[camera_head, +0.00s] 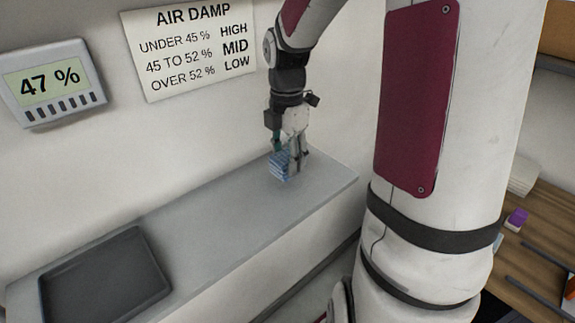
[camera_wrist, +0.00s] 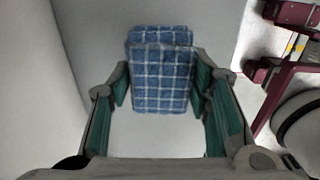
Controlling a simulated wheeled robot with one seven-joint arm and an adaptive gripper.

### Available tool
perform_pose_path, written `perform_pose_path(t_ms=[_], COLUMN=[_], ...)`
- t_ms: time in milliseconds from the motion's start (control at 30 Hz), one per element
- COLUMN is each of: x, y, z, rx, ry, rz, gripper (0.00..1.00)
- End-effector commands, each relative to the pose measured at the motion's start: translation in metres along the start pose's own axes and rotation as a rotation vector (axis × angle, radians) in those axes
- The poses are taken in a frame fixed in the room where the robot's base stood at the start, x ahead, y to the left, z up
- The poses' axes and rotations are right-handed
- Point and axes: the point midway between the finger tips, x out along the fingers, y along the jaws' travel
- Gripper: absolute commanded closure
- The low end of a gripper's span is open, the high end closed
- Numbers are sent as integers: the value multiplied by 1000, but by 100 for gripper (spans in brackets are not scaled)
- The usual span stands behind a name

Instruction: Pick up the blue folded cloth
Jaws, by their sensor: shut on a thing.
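The blue folded cloth (camera_head: 279,167) has a white check pattern and is at the right part of the grey ledge, near its end. In the wrist view the cloth (camera_wrist: 160,85) sits between the two green-padded fingers. My gripper (camera_head: 289,158) points down at it from above, its fingers on either side of the cloth. In the wrist view my gripper (camera_wrist: 163,100) is shut on the cloth. I cannot tell whether the cloth's underside touches the ledge.
A dark empty tray (camera_head: 105,280) lies on the near left of the grey ledge (camera_head: 215,215). A display (camera_head: 52,83) reading 47 % and an air damp sign (camera_head: 190,45) are on the wall. A wooden surface (camera_head: 535,240) with small items is at right. The ledge's middle is clear.

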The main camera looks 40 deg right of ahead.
Motion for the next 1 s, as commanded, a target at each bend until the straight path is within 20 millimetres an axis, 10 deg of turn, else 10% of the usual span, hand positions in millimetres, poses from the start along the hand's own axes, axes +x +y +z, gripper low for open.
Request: perform_pose_path(t_ms=[600, 1000], x=[-15, -15], y=[-122, -141], z=[-66, -77], rx=[-1, 0], ry=[-1, 1], rz=[0, -1], gripper=[82, 82])
